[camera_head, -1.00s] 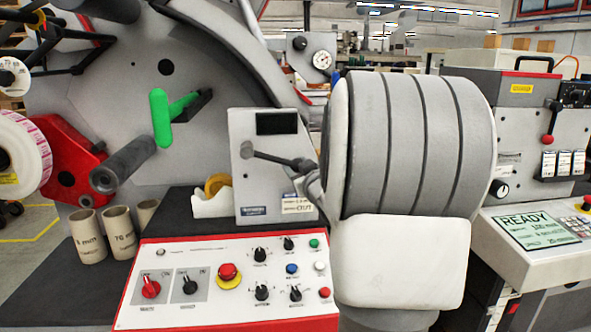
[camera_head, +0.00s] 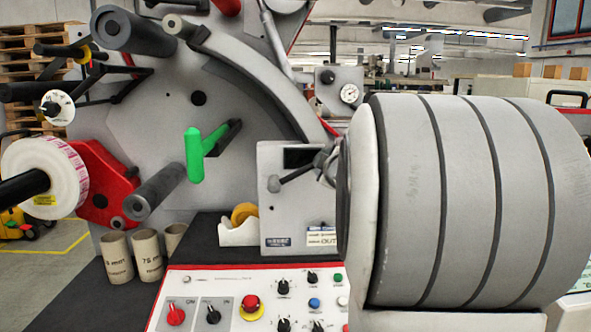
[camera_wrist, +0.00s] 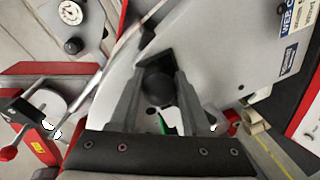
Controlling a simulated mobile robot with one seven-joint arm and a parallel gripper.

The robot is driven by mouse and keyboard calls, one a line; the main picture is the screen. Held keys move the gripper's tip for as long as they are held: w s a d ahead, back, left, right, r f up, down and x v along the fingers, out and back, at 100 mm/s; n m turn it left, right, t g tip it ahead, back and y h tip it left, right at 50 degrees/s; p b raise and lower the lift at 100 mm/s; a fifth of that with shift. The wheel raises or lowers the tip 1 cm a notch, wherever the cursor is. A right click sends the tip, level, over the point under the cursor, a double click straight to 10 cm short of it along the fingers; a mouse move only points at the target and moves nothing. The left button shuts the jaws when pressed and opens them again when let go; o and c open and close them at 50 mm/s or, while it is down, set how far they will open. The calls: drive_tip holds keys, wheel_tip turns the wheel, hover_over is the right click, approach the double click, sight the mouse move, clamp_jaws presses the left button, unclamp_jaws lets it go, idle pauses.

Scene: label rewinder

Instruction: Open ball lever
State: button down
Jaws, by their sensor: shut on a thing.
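The ball lever (camera_head: 296,174) is a dark arm on the front of a grey box. Its pivot is at the left and it slopes up to the right. In the wrist view its round black ball (camera_wrist: 158,90) sits between the two grey fingers of my gripper (camera_wrist: 160,98). In the head view my gripper (camera_head: 326,163) is at the lever's right end, shut on the ball. The ball itself is hidden there by the gripper and my large grey-white arm link.
A green T-shaped handle (camera_head: 195,155) and a grey roller (camera_head: 155,192) are on the machine plate, left of the grey box (camera_head: 290,220). Below is a control panel (camera_head: 235,280) with knobs and a red button. Cardboard cores (camera_head: 148,256) and a tape holder (camera_head: 238,232) stand nearby.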

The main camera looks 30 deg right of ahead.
drive_tip(key=shift+w+a+r+n, duration=0.25)
drive_tip(key=shift+a+r+n, duration=0.05)
drive_tip(key=shift+a+r, duration=0.1)
drive_tip(key=shift+w+a+r, duration=0.1)
drive_tip(key=shift+c, duration=1.8)
unclamp_jaws()
